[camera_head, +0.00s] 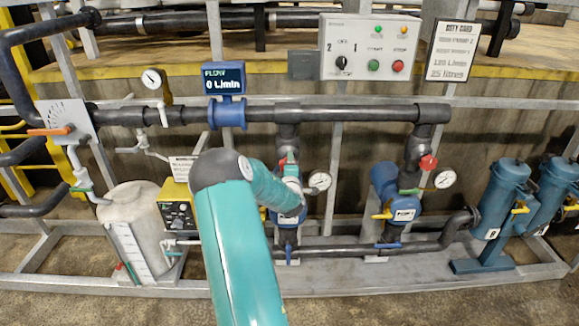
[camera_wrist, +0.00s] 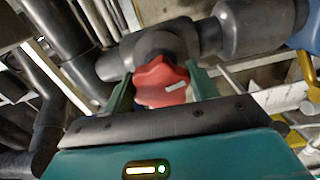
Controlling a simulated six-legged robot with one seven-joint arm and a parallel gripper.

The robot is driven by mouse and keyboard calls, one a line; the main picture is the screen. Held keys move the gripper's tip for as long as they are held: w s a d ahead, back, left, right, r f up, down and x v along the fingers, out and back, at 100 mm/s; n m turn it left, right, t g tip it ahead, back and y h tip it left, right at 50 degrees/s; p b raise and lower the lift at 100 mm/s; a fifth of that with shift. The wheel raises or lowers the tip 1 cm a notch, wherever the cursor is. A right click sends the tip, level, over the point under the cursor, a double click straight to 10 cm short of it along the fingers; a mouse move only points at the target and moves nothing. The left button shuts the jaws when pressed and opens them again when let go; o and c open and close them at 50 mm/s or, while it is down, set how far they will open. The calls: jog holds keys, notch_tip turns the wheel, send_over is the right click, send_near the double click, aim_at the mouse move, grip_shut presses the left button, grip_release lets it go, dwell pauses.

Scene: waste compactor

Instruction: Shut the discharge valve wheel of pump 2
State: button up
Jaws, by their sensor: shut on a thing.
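A red lobed valve wheel (camera_wrist: 162,82) with a pale mark sits on a dark pipe fitting in the wrist view. My gripper (camera_wrist: 158,90) has its two green fingers on either side of this wheel and is shut on it. In the head view my gripper (camera_head: 289,172) is at the riser above the left-hand blue pump (camera_head: 287,236), which my arm partly hides. Only a sliver of the wheel's red shows there. Another red wheel (camera_head: 428,163) is on the riser above the right-hand blue pump (camera_head: 387,186). The pump labels are too small to read.
A flow display (camera_head: 224,78) reads 0 L/min on the upper pipe. Pressure gauges (camera_head: 320,181) (camera_head: 445,179) stand beside the risers. A control panel (camera_head: 370,48) is above. A white tank (camera_head: 135,225) is left, blue filter vessels (camera_head: 500,200) right. The floor in front is clear.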

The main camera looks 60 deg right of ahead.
jog(key=m, duration=0.5)
jog(key=shift+w+a+f+m, duration=0.1)
jog(key=shift+w+f+m, duration=0.05)
jog(key=shift+m, duration=0.15)
jog(key=m, duration=1)
jog(key=shift+w+f, duration=0.1)
jog(key=shift+w, duration=0.05)
jog(key=m, duration=0.4)
jog(key=shift+a, duration=0.1)
jog(key=m, duration=0.5)
jog(key=shift+w, duration=0.1)
jog(key=m, duration=0.4)
jog(key=shift+r, duration=0.2)
jog(key=m, duration=0.5)
jog(key=shift+r+m, duration=0.1)
jog(key=shift+m, duration=2.2)
